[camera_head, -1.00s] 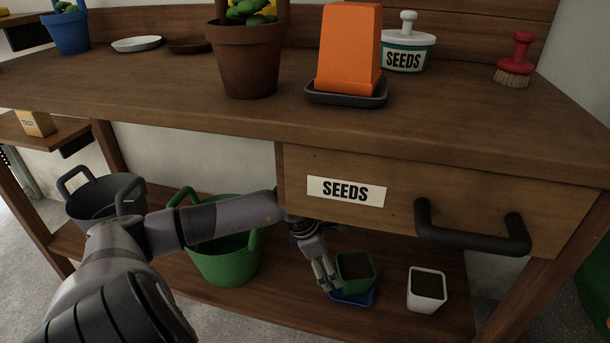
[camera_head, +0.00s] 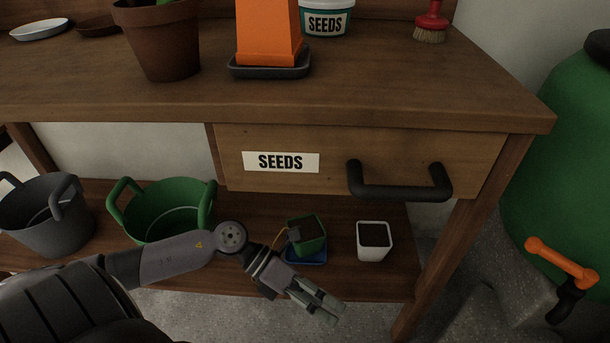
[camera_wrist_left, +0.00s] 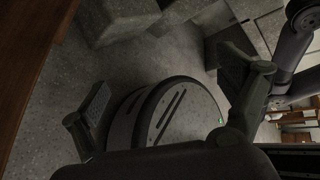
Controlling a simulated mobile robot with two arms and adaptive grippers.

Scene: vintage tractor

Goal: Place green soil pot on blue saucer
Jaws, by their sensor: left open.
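The green soil pot (camera_head: 310,236) stands on the blue saucer (camera_head: 318,257) on the lower shelf, under the drawer. The pot looks slightly tilted in the head view, and its left part is partly covered by my wrist. Only the front and right rim of the saucer shows. My left gripper (camera_head: 325,308) is apart from both, in front of the shelf and below the pot. It is open and empty. My right gripper is not in view.
A white soil pot (camera_head: 374,241) stands right of the saucer. A green tub (camera_head: 165,208) and a grey tub (camera_head: 45,225) stand to the left. The seeds drawer (camera_head: 330,165) with its black handle (camera_head: 400,190) overhangs the shelf. A green barrel (camera_head: 560,160) stands at right.

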